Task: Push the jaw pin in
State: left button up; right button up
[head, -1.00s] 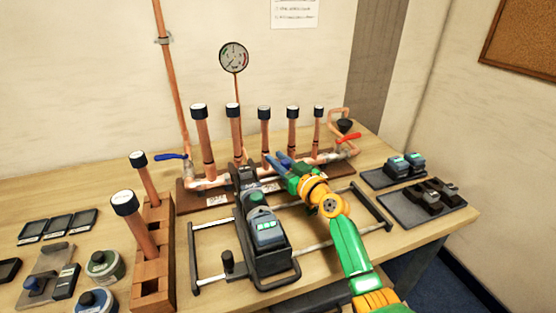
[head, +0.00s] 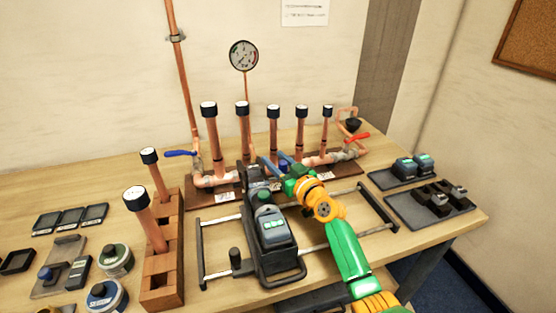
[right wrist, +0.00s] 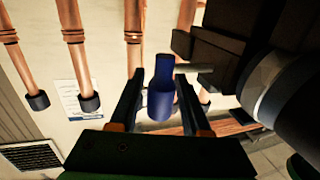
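The black press tool (head: 272,235) lies on a metal-railed rack, its jaw end toward the copper manifold. My right gripper (head: 276,163) is beside that jaw end, on its right. In the right wrist view my right gripper (right wrist: 160,76) has its two dark fingers apart, with a blue piece (right wrist: 161,103) between them and gaps visible on both sides. A short grey rod (right wrist: 196,68) runs between the blue piece and the dark tool body; these look like the jaw pin and its handle. How deep the rod sits is hard to tell. My left gripper is out of view.
The copper manifold (head: 220,180) with several capped upright pipes stands close behind the jaw end. A wooden pipe rack (head: 163,270) is at left. Dark trays (head: 425,208) with batteries and jaws are at right.

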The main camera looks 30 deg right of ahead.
aim_at(286, 169)
jog(key=shift+o, duration=0.3)
jog(key=shift+s, duration=0.1)
jog(key=s, duration=0.6)
jog(key=shift+s+d, duration=0.1)
jog(key=shift+s, duration=0.1)
jog(key=shift+s+b, duration=0.3)
jog(key=shift+s, duration=0.05)
jog(key=shift+w, duration=0.1)
jog(key=shift+c, duration=0.2)
